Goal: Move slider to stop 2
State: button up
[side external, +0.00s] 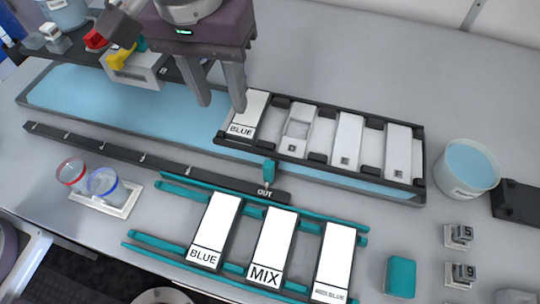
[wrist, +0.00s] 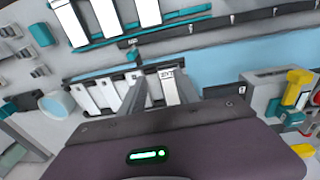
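A black rail (side external: 140,157) with several tick marks runs across the table. A small teal slider (side external: 269,171) stands at its right end, by the label OUT. The slider also shows small in the wrist view (wrist: 132,55). I cannot read any stop numbers on the rail. My gripper (side external: 222,105) points down with its two fingers apart. It is above the blue trough, up and left of the slider in the side view, and does not touch the slider. The right finger overlaps the white block labelled BLUE (side external: 254,105) in the side view; contact cannot be told.
A black rack (side external: 325,178) with white blocks lies over the right part of the blue trough (side external: 130,103). White panels, one labelled MIX (side external: 272,240), lie on teal rails in front. Two clear cups (side external: 103,182) stand at left; a round tub (side external: 466,167) stands at right.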

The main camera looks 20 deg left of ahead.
send_over(269, 163)
jog(key=shift+g+y, duration=0.3)
jog(key=shift+g, duration=0.1)
notch_tip(269, 163, down, 7)
jog(key=shift+s+r, duration=0.15)
notch_tip(269, 163, down, 7)
jog(key=shift+r, duration=0.2)
grip_shut()
jog(key=shift+r, duration=0.1)
dwell(0.3)
